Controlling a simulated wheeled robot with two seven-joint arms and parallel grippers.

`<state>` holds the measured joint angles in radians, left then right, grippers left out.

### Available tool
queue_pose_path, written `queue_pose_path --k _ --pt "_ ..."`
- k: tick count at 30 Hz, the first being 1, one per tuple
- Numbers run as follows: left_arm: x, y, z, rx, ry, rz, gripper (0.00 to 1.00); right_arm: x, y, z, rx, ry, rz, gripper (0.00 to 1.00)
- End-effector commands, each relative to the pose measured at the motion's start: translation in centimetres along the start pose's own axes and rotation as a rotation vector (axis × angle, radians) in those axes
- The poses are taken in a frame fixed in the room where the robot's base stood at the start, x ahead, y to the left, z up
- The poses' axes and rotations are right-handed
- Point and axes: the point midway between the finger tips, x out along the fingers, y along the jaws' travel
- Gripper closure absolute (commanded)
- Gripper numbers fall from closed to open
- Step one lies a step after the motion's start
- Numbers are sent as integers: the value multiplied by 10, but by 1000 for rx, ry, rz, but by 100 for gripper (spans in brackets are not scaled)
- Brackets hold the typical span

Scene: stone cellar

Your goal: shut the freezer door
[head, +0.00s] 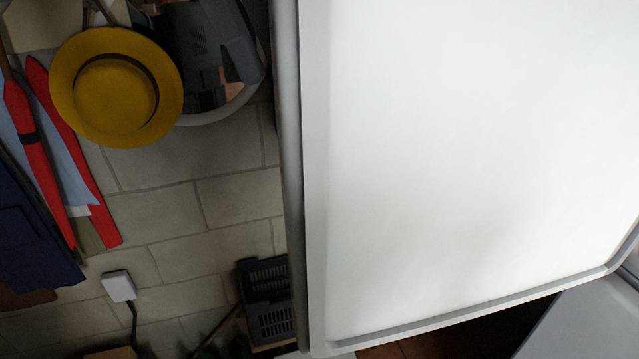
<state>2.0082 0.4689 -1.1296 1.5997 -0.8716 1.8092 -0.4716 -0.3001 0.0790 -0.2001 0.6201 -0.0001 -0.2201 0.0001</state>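The freezer door (480,150) fills the middle and right of the head view. It is a large white panel with a raised, rounded grey rim along its left and lower sides, which looks like its inner face. The door stands open, close in front of me and tilted in the picture. Its narrow grey side edge runs down the left. The freezer's body and the hinge cannot be made out for certain. Neither of my grippers can be made out in this view, so whether one touches the door is hidden.
A stone block wall (190,215) stands behind on the left. A yellow hat (112,90), dark clothes and red-edged items hang there. A white wall box (118,286) with a cable and a dark slatted crate (270,312) sit lower. Brown floor shows below the door.

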Motion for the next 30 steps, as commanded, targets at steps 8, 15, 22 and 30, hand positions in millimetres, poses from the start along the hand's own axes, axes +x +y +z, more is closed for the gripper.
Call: queue_pose_path --k 8,15,22,30 --pt "22 0 0 0 1 -2 64 -5 0 -1 0 0 0 100" --pt "60 -1 0 1 0 -3 64 -14 0 -2 0 0 0 100" --pt "101 -1 0 1 1 -4 64 -25 1 -2 0 0 0 100" --pt "146 -1 1 1 -1 -3 64 -37 1 -4 0 0 0 100"
